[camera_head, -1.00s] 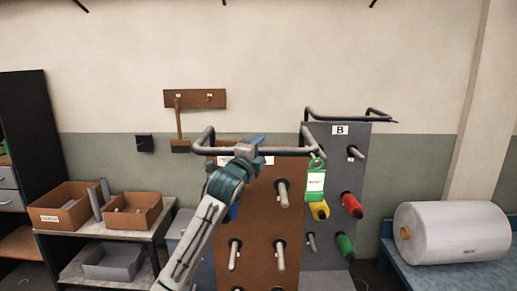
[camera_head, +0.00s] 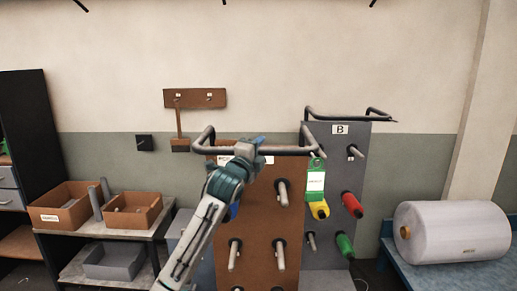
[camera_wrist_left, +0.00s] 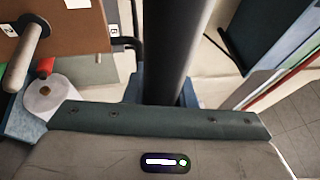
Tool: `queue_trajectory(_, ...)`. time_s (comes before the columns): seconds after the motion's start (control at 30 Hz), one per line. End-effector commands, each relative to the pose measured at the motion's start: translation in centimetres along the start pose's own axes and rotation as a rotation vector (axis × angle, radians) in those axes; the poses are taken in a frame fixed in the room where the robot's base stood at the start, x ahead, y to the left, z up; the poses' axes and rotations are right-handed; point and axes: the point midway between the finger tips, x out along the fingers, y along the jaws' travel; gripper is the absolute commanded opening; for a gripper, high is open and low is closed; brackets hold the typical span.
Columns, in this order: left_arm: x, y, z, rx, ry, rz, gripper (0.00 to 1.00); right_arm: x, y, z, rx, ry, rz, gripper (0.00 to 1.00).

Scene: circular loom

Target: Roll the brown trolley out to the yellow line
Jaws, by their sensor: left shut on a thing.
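The brown trolley (camera_head: 258,220) stands upright in the middle of the head view, its board carrying several grey pegs. A dark tubular handle (camera_head: 290,151) runs along its top. My left gripper (camera_head: 246,149) is shut on this handle, left of its middle, and partly covers the label below. In the left wrist view a thick dark bar (camera_wrist_left: 167,45) runs into the gripper, and the brown board (camera_wrist_left: 75,30) is at upper left. The yellow line is not in view. My right gripper is not in view.
A grey trolley (camera_head: 333,240) marked B, with coloured spools, stands close behind at right. A bench (camera_head: 430,276) with a white roll (camera_head: 455,232) is right; a shelf (camera_head: 105,233) with boxes is left.

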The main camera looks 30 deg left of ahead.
Motion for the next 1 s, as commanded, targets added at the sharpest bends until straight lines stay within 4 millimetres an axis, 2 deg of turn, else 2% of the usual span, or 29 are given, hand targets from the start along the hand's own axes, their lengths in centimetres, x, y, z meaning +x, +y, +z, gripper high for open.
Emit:
queue_trajectory(0.57,0.0,0.4,0.0,-0.001,0.0,0.007,0.0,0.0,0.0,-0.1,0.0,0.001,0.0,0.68)
queue_trajectory(0.9,3.7,0.7,1.6,0.001,-0.002,0.004,0.0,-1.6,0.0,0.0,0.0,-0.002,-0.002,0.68)
queue_trajectory(1.0,4.1,0.9,1.7,0.001,-0.002,0.002,0.0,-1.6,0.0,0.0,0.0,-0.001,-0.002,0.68)
